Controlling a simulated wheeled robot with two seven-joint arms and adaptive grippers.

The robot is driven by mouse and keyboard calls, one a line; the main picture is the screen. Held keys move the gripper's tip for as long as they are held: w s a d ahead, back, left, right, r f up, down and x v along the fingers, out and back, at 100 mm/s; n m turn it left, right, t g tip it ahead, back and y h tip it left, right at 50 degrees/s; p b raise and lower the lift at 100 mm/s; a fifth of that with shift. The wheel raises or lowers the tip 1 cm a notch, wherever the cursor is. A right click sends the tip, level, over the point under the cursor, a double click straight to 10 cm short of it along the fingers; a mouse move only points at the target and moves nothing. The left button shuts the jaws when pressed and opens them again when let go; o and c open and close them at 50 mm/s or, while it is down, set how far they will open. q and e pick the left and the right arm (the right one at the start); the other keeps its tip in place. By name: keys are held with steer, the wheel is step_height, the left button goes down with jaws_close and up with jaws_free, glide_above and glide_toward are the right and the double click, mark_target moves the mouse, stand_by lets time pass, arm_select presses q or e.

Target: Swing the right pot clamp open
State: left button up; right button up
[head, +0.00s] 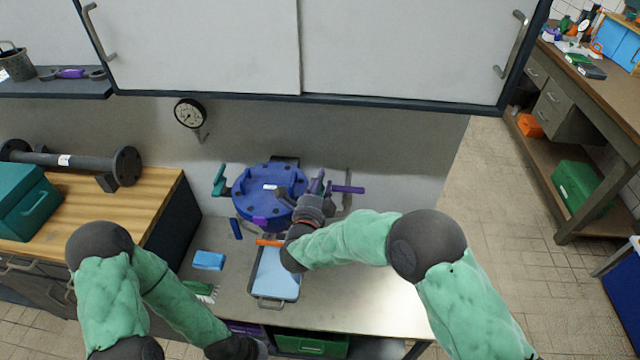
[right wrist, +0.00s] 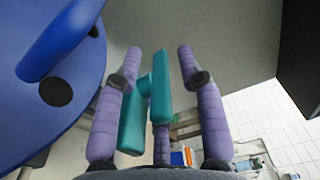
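The blue round pot (head: 268,190) stands on the grey bench against the wall. Its blue rim (right wrist: 65,85) fills the left of the right wrist view. The right clamp (right wrist: 160,95) is teal and lies between my right gripper's two purple fingers in that view; the gripper largely hides it in the head view. My right gripper (head: 341,181) is open at the pot's right side. Whether a finger touches the clamp, I cannot tell. A teal clamp (head: 219,181) sits at the pot's left. My left gripper (head: 252,347) is low at the bench front, its fingers unclear.
A tray with a light blue inside (head: 274,275) stands before the pot, with an orange bar (head: 270,242) at its back edge. A blue block (head: 208,260) and a brush (head: 200,290) lie to its left. A gauge (head: 189,113) and a wall cabinet (head: 300,45) are above.

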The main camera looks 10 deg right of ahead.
steer(key=shift+w, duration=0.15)
jaws_close()
steer(key=shift+d+f+n+t+y+b, duration=0.1)
steer(key=shift+n+t+y+b, duration=0.2)
steer(key=shift+n+y+b, duration=0.25)
steer(key=shift+y, duration=0.55)
jaws_free()
steer(key=v, duration=1.2)
